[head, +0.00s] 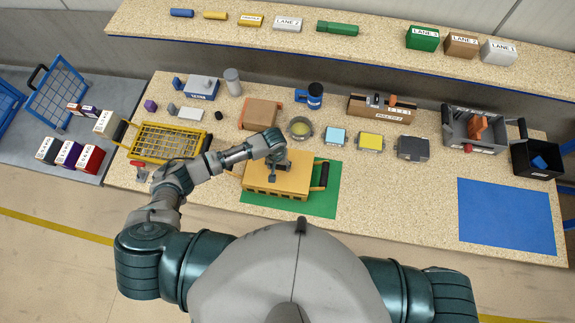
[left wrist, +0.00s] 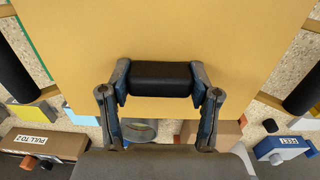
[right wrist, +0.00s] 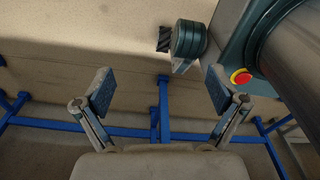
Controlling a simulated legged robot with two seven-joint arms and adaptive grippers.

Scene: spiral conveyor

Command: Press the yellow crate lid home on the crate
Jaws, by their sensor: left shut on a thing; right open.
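The yellow crate (head: 272,192) stands on the green mat (head: 325,205), with black handles at its sides. Its flat yellow lid (head: 298,175) lies over the crate top and fills much of the left wrist view (left wrist: 160,30). My left gripper (head: 272,168) is above the lid, shut on its black handle (left wrist: 160,72), with one finger at each end. Whether the lid sits flush all round cannot be told. My right gripper (right wrist: 160,90) is open and empty, away from the crate; in the head view its hand is out of sight.
A yellow mesh basket (head: 165,142) stands left of the crate. A brown box (head: 262,113), a round dish (head: 300,128) and small blue and yellow boxes are close behind it. The blue mat (head: 508,215) at the right is bare. Blue frame bars (right wrist: 165,110) show below my right gripper.

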